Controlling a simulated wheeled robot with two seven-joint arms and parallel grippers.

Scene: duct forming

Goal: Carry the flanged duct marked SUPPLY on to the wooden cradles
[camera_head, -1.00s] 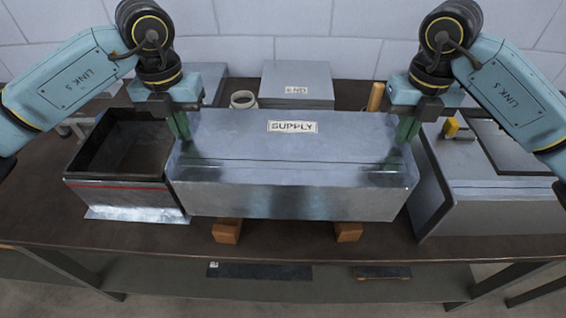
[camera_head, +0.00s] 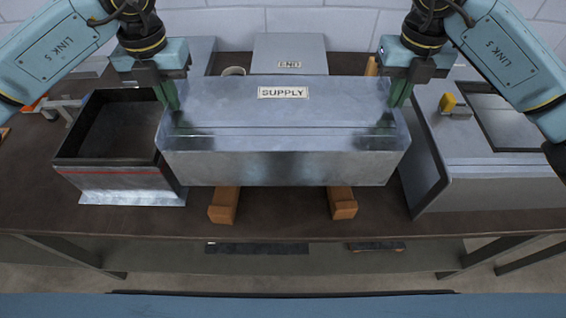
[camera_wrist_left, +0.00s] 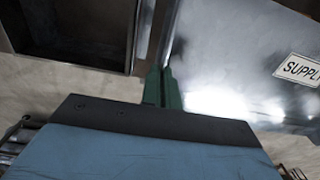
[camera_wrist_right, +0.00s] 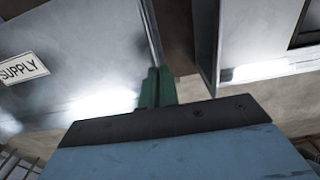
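The grey metal duct marked SUPPLY (camera_head: 270,135) spans the middle of the head view, label up and level. Its label also shows in the left wrist view (camera_wrist_left: 300,70) and right wrist view (camera_wrist_right: 22,70). My left gripper (camera_head: 171,95) is shut on its left end and my right gripper (camera_head: 400,92) on its right end, green fingers close together at the edges. The left wooden cradle (camera_head: 224,207) and right wooden cradle (camera_head: 342,206) stick out in front below the duct. The duct appears above them; its underside and any gap are hidden.
An open dark-lined duct (camera_head: 120,186) with a red line stands close on the left. A grey box (camera_head: 500,185) with a yellow part stands close on the right. A box marked END (camera_head: 290,48) and a pale round item are behind. The table's front strip is clear.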

